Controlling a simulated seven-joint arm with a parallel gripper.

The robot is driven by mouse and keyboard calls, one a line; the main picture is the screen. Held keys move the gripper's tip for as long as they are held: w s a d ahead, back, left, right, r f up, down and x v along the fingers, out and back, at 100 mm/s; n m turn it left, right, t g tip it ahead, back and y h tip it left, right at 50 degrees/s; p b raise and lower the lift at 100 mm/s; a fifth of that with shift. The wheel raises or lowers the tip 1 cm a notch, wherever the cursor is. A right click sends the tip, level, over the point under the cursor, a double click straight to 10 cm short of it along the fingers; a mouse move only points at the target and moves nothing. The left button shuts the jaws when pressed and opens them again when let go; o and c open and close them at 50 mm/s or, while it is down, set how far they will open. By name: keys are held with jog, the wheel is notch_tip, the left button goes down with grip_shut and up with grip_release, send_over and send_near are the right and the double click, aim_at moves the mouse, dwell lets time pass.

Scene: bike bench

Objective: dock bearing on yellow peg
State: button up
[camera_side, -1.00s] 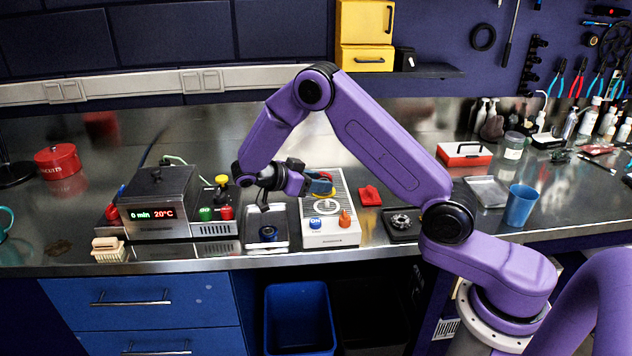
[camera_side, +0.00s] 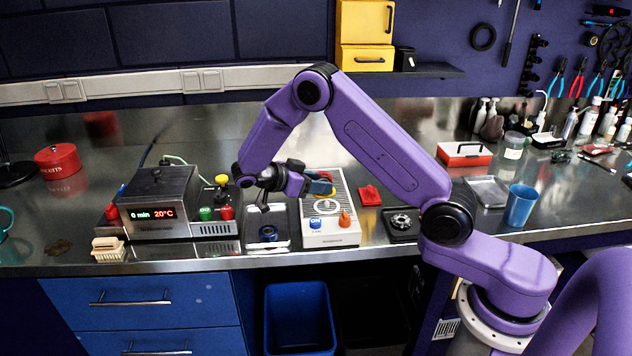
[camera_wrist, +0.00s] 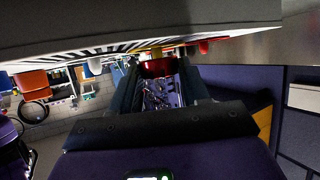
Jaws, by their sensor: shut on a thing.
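My gripper (camera_side: 319,187) is at the end of the purple arm, pointing right, above the back of the white machine. A blue part shows at its end; I cannot tell whether this is finger or held thing. In the wrist view, two dark fingers (camera_wrist: 160,88) reach forward, with a red patch and a mottled grey area between them. The held thing is not clear, and I cannot identify it as the bearing. A yellow knob-like top (camera_side: 222,180) stands on the dark unit at left; I cannot tell whether it is the peg.
A heater box (camera_side: 160,190) stands left. A red piece (camera_side: 370,195) and a black tray (camera_side: 390,238) with a round metal part lie right.

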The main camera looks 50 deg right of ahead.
jog(key=shift+f, duration=0.45)
jog(key=o, duration=0.8)
jog(key=shift+a, duration=0.1)
jog(key=v, duration=1.1)
jog(key=shift+w, duration=0.1)
dwell(0.4)
